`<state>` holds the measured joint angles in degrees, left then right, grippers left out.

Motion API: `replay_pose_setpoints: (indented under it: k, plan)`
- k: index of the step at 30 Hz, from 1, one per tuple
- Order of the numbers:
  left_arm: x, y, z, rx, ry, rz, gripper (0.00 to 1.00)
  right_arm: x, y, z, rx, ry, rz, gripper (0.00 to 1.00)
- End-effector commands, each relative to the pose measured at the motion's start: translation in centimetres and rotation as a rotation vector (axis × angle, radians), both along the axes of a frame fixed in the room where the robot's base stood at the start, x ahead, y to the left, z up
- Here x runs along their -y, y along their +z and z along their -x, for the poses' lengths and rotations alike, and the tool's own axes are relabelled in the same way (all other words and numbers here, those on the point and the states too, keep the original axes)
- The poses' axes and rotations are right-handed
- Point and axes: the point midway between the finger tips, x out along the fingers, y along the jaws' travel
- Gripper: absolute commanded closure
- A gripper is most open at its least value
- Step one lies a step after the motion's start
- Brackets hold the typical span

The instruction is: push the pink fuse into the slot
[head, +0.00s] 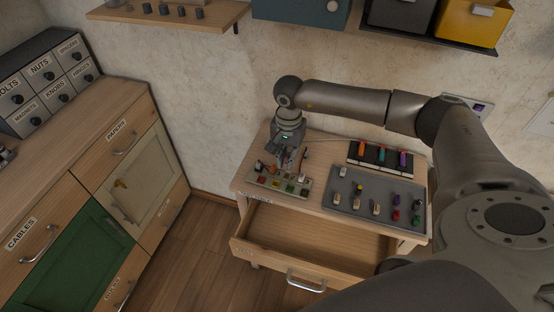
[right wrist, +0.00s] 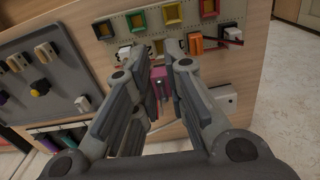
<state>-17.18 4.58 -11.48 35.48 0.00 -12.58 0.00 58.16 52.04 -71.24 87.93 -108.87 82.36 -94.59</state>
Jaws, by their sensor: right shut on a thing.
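The pink fuse (right wrist: 159,78) is between the fingertips of my right gripper (right wrist: 160,88), which is shut on it. The fuse board (head: 262,180) lies on the small desk, and in the right wrist view (right wrist: 235,62) it has frames in several colours. A pink-red frame (right wrist: 209,8) shows at the top of that view. The fuse appears in front of the board's near edge; I cannot tell whether it touches. In the head view my right gripper (head: 286,160) is over the back of the board and the fuse cannot be made out. My left gripper is out of view.
An orange fuse (right wrist: 195,45) and white plugs sit on the board near the fingers. A grey mat (head: 345,203) with several small parts lies to the right. A rack (head: 354,158) with coloured pieces stands behind it. The desk drawer (head: 300,262) is open.

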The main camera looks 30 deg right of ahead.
Motion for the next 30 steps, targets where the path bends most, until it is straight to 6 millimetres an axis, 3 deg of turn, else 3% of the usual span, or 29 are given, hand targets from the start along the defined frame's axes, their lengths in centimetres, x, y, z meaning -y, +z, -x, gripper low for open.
replay_pose_setpoints:
  k: [16, 30]
  plan:
    - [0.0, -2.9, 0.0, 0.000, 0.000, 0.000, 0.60, -0.1, -4.9, 0.1, -0.002, 0.000, 0.000, 0.98]
    - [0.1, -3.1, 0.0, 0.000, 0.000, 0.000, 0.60, -0.1, -5.4, 0.0, -0.001, 0.000, 0.001, 0.98]
